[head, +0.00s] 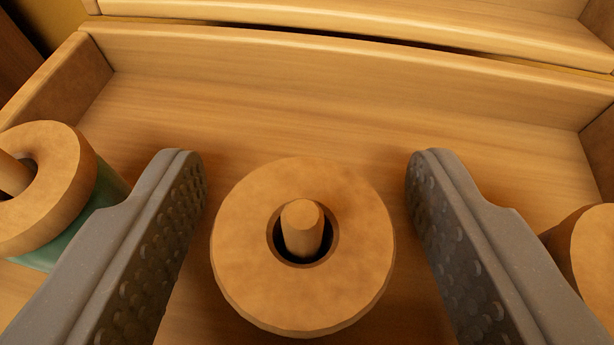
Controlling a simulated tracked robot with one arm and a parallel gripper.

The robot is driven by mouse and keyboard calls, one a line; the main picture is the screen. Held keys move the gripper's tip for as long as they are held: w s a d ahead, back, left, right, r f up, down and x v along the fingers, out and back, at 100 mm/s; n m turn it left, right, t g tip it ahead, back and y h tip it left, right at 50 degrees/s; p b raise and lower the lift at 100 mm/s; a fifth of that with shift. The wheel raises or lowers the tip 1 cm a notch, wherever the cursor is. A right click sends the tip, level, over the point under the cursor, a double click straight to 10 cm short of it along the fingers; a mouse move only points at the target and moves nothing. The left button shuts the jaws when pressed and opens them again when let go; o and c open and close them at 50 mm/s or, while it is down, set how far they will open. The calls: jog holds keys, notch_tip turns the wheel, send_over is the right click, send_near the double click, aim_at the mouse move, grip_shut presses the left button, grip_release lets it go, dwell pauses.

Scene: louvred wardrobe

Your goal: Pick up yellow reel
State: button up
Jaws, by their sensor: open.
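A reel with a round wooden top flange (245,270) stands upright between my fingers, with a wooden peg (303,228) up through its centre hole. Its flange hides its sides, so I cannot tell whether it is the yellow reel. My gripper (304,165) is open, with one grey finger on the left of the reel and one on the right. A gap shows between the reel and each finger, so neither touches it.
A reel with a green body (108,190) stands on a peg at the left. Another wooden flange (594,245) shows at the right edge, partly behind my right finger. The wooden tray's back wall (330,85) lies beyond, with bare floor before it.

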jog(key=c, duration=1)
jog(key=shift+r, duration=0.15)
